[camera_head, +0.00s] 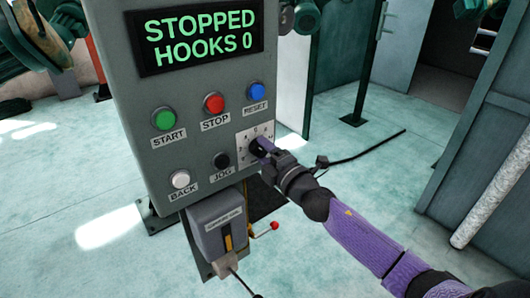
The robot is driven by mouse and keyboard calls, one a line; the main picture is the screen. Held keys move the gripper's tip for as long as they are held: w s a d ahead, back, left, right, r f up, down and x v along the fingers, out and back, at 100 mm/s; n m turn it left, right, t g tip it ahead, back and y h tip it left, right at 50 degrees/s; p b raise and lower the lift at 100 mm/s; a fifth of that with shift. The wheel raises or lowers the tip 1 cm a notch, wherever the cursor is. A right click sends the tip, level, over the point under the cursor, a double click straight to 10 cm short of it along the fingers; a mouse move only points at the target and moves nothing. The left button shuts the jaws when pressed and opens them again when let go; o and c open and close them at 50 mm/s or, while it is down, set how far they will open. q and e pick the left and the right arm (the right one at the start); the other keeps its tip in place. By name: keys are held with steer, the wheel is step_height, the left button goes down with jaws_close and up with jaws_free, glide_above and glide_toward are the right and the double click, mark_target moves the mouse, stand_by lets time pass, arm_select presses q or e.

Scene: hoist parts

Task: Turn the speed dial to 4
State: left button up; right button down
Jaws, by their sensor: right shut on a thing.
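The grey control panel (140,95) stands at the centre left in the head view. Its display (200,34) reads "STOPPED HOOKS 0". The speed dial (247,137) is on a pale square plate with small markings at the panel's lower right. My right gripper (262,148) is at the dial, shut on its knob. The gripper hides the knob and part of the scale, so I cannot tell which number it points to. My left gripper is not in view.
Green START (164,118), red STOP (213,103), blue RESET (256,91), black JOG (221,160) and white BACK (180,179) buttons surround the dial's left and upper sides. A grey box with a red-tipped lever (274,226) hangs below. Open floor lies right.

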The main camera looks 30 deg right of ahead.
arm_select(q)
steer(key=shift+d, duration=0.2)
arm_select(e)
steer(key=shift+c, duration=0.4)
jaws_free()
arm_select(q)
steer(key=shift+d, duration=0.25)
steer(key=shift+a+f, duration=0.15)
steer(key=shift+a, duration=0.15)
arm_select(e)
steer(key=s+f, duration=0.1)
steer(key=s, duration=0.9)
steer(key=shift+d, duration=0.3)
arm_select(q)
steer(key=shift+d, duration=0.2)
